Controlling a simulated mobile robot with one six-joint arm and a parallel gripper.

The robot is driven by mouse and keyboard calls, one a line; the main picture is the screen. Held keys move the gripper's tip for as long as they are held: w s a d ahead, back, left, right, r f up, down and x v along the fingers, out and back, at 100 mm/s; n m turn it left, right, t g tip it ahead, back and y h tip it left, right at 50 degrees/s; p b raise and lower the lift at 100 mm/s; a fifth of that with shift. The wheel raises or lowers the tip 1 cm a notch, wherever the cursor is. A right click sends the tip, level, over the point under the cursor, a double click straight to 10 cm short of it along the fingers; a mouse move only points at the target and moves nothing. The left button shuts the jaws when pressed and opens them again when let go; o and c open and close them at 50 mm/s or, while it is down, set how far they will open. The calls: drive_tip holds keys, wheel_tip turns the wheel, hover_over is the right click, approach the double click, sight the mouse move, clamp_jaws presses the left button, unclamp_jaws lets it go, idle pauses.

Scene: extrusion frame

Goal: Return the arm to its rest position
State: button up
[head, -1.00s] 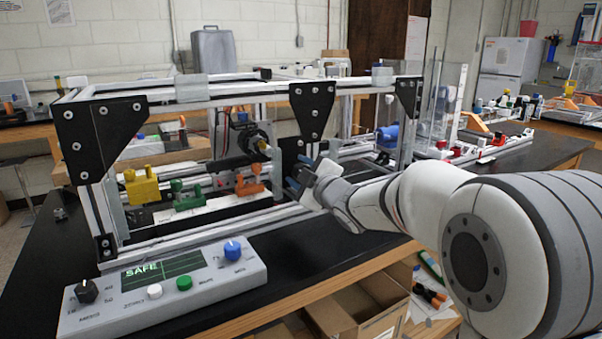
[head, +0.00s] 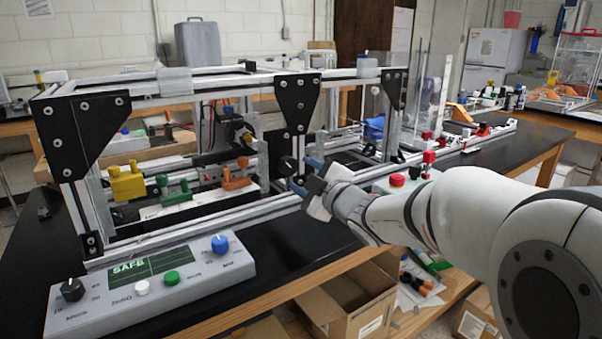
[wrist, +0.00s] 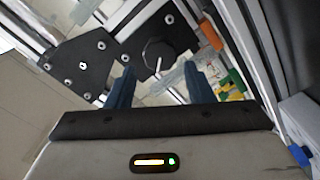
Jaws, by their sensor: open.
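My gripper (head: 302,176) is at the front of the extrusion frame (head: 150,220), near its middle, on the end of my white arm, which comes in from the right. In the wrist view its two blue fingers (wrist: 163,88) stand apart with nothing between them. Beyond the fingertips are a black knob (wrist: 160,62) and a black bracket plate (wrist: 82,58) of the frame. I cannot tell from these views how far the fingertips are from the knob.
A control box (head: 150,288) with a screen reading SAFE stands at the front left. Yellow (head: 127,184), green (head: 177,195) and orange (head: 237,179) clamps sit inside the frame. A box with a red button (head: 397,180) is behind my arm. Open cardboard boxes (head: 345,300) are below the table edge.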

drive_tip(key=s+d+m+g+h+p, duration=0.4)
drive_tip(key=s+d+m+h+p, duration=0.7)
drive_tip(key=d, duration=0.3)
drive_tip(key=s+d+f+m+g+y+p, duration=0.1)
drive_tip(key=s+m+g+p, duration=0.4)
drive_tip(key=s, duration=1.3)
drive_tip(key=m+g, duration=0.1)
drive_tip(key=g, duration=0.2)
drive_tip(key=shift+s+d+f+m+p, duration=0.15)
drive_tip(key=shift+s+m+p, duration=0.1)
drive_tip(key=shift+m+p, duration=0.15)
